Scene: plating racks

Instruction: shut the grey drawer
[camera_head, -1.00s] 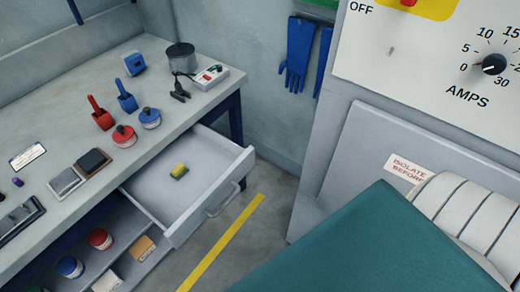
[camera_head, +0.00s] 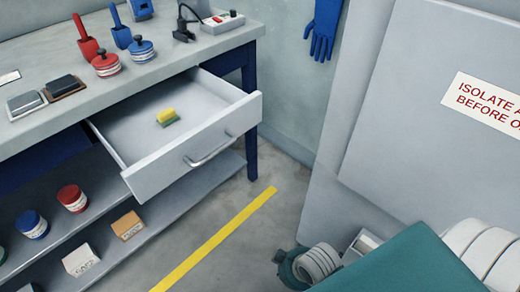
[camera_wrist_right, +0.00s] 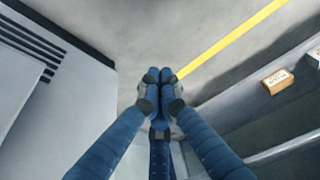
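The grey drawer (camera_head: 196,158) stands pulled out from under the bench top, in the middle left of the head view. A bar handle (camera_head: 208,150) is on its front. A yellow and green sponge (camera_head: 167,117) lies inside on the drawer floor. My right gripper (camera_wrist_right: 160,76) shows in the right wrist view, with its blue fingertips together and nothing visible between them. It is over the floor, and the drawer cannot be made out clearly there. My left gripper is in neither view.
The grey bench (camera_head: 110,96) carries scoops, lidded pots and a power box (camera_head: 222,22). A shelf below holds jars and small boxes (camera_head: 127,225). A yellow line (camera_head: 215,238) crosses clear floor before the drawer. A grey cabinet (camera_head: 420,130) stands at right.

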